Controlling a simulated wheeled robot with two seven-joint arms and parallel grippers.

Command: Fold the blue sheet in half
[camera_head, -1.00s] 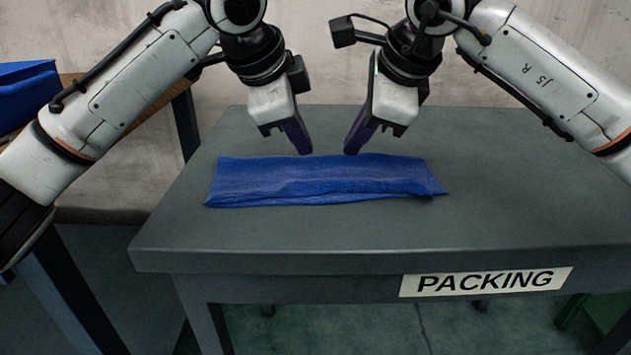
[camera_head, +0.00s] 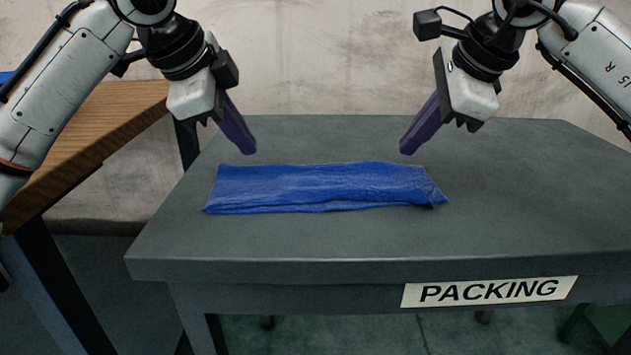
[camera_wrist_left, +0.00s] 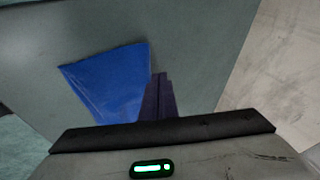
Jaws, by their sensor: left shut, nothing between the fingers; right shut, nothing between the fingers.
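The blue sheet (camera_head: 320,187) lies on the grey table as a long, narrow strip, wider left to right than front to back. Its right end is slanted, with a small dark gap under the front right corner. My left gripper (camera_head: 248,150) is shut and empty, above and behind the sheet's left part. My right gripper (camera_head: 405,149) is shut and empty, above and behind its right part. In the left wrist view, one end of the sheet (camera_wrist_left: 108,82) shows beside the shut purple fingers (camera_wrist_left: 158,80). The rest of the sheet is hidden there.
The grey table (camera_head: 520,200) has clear room around the sheet, most of it to the right. A PACKING label (camera_head: 490,291) is on its front edge. A wooden table (camera_head: 100,130) stands at the left, with something blue (camera_head: 6,76) at the picture's edge. A wall is behind.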

